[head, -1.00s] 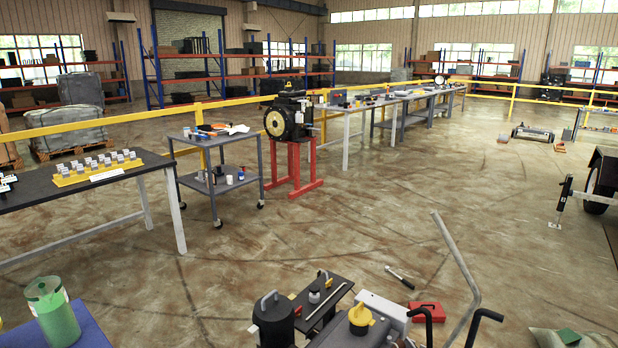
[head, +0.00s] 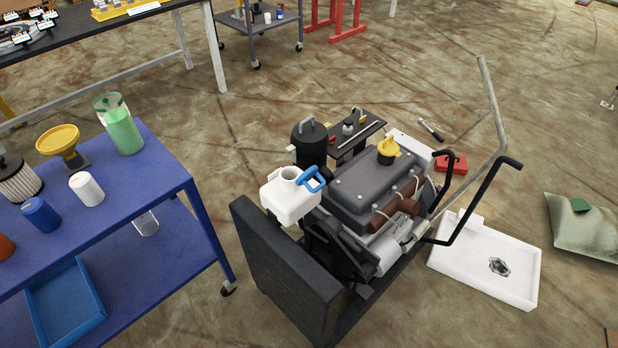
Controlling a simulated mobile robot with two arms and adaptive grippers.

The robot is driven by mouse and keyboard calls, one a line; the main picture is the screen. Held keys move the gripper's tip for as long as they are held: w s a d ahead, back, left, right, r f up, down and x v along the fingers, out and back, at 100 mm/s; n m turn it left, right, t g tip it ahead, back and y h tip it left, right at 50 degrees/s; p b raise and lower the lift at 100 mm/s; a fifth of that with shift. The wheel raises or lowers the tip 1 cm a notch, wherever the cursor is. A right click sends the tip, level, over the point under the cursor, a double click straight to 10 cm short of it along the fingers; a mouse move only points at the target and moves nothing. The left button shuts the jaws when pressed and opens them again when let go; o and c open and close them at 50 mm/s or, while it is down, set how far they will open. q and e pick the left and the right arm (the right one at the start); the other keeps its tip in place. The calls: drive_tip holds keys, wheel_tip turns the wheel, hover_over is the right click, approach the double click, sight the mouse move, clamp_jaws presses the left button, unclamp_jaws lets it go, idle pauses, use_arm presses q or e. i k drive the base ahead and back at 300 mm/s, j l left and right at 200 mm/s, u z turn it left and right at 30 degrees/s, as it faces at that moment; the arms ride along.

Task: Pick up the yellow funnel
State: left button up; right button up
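The yellow funnel (head: 59,142) stands upright, wide mouth up, on the top of the blue cart (head: 172,172) at the left. Its lower part sits in or in front of a dark block, and I cannot tell which. Neither of my grippers is in view.
A green jug (head: 122,130), a white canister (head: 87,189), a blue canister (head: 40,215) and a pleated filter (head: 17,180) crowd around the funnel. A light tower engine (head: 350,185) stands right of the cart. A white tray (head: 480,262) lies on the floor beyond.

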sight(62, 140)
drive_tip(key=u, duration=1.45)
